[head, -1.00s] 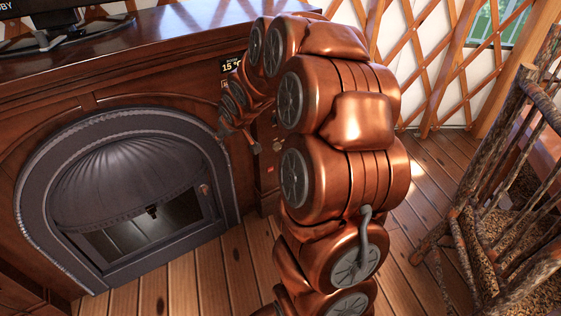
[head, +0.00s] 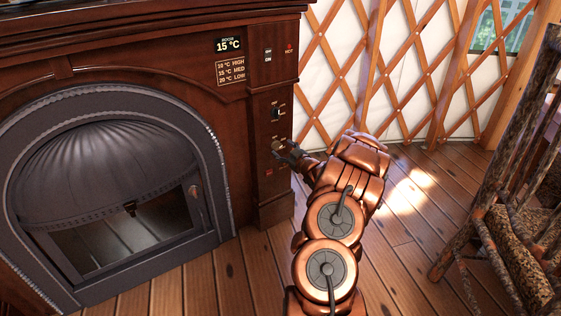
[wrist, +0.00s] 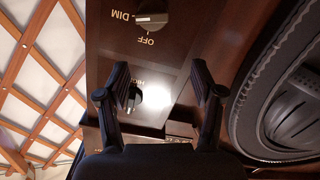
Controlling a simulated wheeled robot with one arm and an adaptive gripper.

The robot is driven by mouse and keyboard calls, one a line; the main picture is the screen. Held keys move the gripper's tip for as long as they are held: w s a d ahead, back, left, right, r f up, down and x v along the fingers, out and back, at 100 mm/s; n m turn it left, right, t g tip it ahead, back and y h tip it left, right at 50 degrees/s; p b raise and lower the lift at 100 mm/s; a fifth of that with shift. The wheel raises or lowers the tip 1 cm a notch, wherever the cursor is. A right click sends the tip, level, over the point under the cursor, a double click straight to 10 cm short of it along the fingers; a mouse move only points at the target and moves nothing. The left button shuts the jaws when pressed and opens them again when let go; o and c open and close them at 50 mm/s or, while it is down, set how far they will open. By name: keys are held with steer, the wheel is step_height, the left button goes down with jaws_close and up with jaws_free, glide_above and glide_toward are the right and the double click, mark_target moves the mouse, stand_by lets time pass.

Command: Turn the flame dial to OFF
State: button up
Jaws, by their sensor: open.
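In the wrist view, a dark dial (wrist: 133,97) with a "HIGH" label beside it shows between my fingers, nearer the left one, partly washed out by glare. Another dial (wrist: 152,19) at the top edge has "DIM" and "OFF" labels and is partly cut off. I cannot tell which is the flame dial or read either setting surely. My gripper (wrist: 160,82) is open and empty, facing the panel. In the head view, my gripper (head: 279,148) is at the right-hand panel of the fireplace, below a small dial (head: 277,112), and hides part of the panel.
The fireplace (head: 225,190) has a dark arched metal surround and fills the left. A display (head: 228,44) reads 15 °C above a temperature list (head: 230,71). A red light (head: 289,47) is marked HOT.

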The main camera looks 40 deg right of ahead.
mark_target(279, 148)
step_height(279, 148, down, 4)
steer(key=s+d+t+b, duration=0.1)
steer(key=s+d, duration=0.1)
steer(key=w+b, duration=0.1)
steer(key=w, duration=0.3)
steer(key=w+d+b, duration=0.1)
steer(key=w, duration=0.1)
steer(key=shift+w+b, duration=0.2)
steer(key=shift+b, duration=0.15)
steer(key=shift+w+d+r, duration=0.1)
steer(key=shift+w, duration=0.3)
steer(key=c, duration=1.1)
steer(key=shift+c, duration=0.2)
